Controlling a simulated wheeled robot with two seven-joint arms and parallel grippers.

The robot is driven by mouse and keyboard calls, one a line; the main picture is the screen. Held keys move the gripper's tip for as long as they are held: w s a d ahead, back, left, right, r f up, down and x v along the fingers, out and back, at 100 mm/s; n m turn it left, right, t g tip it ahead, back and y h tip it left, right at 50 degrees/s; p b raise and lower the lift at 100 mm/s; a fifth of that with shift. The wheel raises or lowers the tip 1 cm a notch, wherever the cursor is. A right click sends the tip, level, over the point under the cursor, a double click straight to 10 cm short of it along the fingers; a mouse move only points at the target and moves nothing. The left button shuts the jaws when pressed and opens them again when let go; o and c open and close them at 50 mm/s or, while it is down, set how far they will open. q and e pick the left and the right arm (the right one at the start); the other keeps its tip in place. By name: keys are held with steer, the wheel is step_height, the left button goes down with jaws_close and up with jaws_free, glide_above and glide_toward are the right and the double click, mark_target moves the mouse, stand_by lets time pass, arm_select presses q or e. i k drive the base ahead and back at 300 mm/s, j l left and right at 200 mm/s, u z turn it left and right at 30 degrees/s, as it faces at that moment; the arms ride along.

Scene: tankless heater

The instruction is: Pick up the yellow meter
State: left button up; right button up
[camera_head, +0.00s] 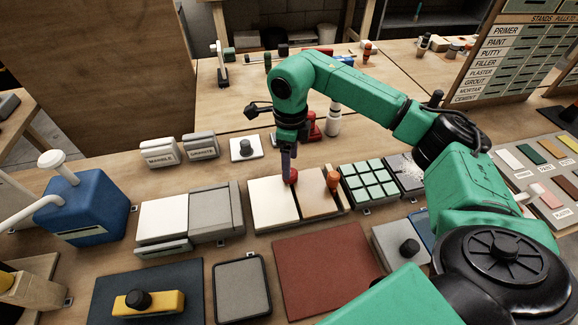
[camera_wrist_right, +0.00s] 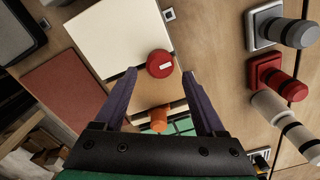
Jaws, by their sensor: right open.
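The yellow meter (camera_head: 148,303) is a low yellow block with a black knob on top. It lies on a dark mat (camera_head: 180,275) at the front left in the head view; I do not see it in the right wrist view. My right gripper (camera_head: 289,178) points down over the cream and tan panels, far to the right of and behind the meter. In the right wrist view its purple fingers (camera_wrist_right: 160,73) are apart, with a red round knob (camera_wrist_right: 160,63) showing between and beyond the tips. Whether they touch the knob I cannot tell. My left gripper is out of view.
A blue container (camera_head: 85,212) with white pipes stands at the left. A grey framed pad (camera_head: 242,288) and a reddish-brown panel (camera_head: 325,270) lie right of the meter. An orange knob (camera_head: 333,180) stands close to my right gripper. A green tile grid (camera_head: 368,182) is beyond.

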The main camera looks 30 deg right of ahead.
mark_target(137, 302)
steer(key=k, duration=2)
